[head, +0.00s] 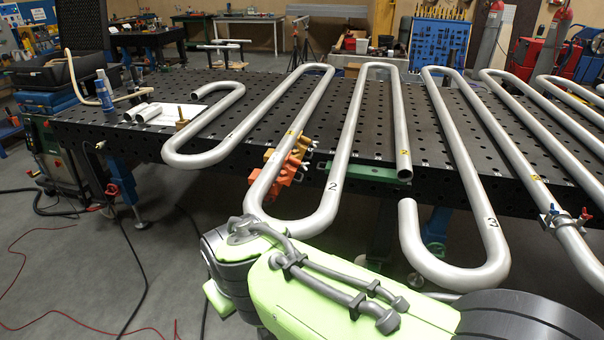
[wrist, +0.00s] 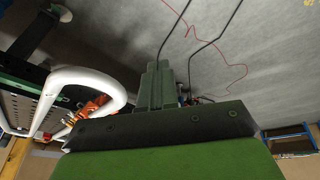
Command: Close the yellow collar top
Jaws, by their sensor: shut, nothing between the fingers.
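Orange collars clasp the silver coil at the table's front edge in the head view. One is redder (head: 287,172), with a lighter orange-yellow part (head: 271,155) beside it; I cannot tell for sure which is the yellow collar or how its top sits. Orange collar parts (wrist: 92,108) also show small in the wrist view, left of my gripper and partly hidden by the pipe. My gripper (wrist: 158,68) is shut and empty, apart from the collars, with the floor behind it. In the head view my gripper is hidden and my green arm fills the bottom.
The silver pipe coil (head: 345,150) overhangs the front of the perforated black table (head: 330,142); its bend (wrist: 118,100) lies left of my gripper. A clamp with red and blue handles (head: 566,217) sits on the pipe at right. Cables lie on the open floor (head: 60,250) at left.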

